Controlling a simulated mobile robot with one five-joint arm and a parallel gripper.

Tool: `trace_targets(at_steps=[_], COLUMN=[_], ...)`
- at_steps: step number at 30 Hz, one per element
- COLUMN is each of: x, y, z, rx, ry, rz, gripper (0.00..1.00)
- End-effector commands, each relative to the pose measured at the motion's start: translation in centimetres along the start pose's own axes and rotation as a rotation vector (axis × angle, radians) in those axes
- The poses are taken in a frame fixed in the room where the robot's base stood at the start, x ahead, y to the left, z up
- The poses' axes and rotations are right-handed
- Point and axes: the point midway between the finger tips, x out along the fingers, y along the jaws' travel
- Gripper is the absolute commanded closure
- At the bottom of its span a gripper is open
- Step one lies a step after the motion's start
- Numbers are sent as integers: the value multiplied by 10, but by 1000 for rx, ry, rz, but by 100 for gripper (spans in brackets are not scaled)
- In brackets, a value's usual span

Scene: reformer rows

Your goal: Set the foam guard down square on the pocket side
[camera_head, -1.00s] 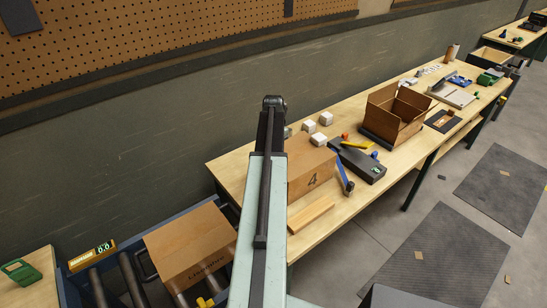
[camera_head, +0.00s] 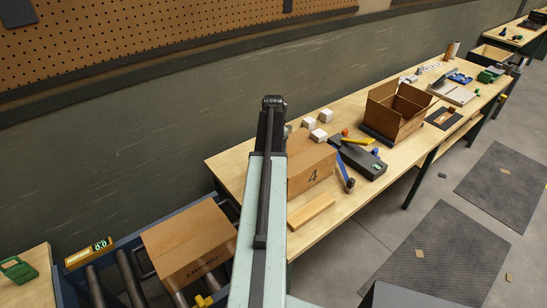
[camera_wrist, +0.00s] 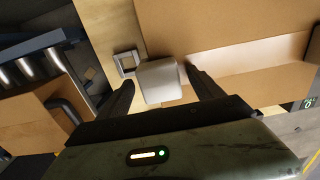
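The foam guard, a small whitish block (camera_wrist: 160,82), sits between the two fingertips of my gripper (camera_wrist: 160,80) in the wrist view. The fingers are close on both its sides, and it looks held. A brown carton (camera_wrist: 230,25) fills the area beyond it. Beside the block a small grey square ring (camera_wrist: 126,63) shows over the wooden bench. In the head view my arm hides the gripper. Which side is the pocket side cannot be told.
Several white blocks (camera_head: 318,135) stand behind the carton. An open box (camera_head: 395,112) and a dark case (camera_head: 362,163) lie farther right. Another carton (camera_head: 188,240) sits on rollers at lower left.

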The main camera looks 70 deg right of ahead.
Motion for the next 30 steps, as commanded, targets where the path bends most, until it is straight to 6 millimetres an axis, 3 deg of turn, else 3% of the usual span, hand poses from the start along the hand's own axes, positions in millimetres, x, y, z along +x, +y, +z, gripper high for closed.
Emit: trace_targets(at_steps=[11, 24, 30], x=[-7, -78, -79], y=[1, 0, 0], z=[0, 0, 0], rx=[-1, 0, 0], ry=[0, 0, 0], rz=[0, 0, 0], gripper=[25, 25, 25])
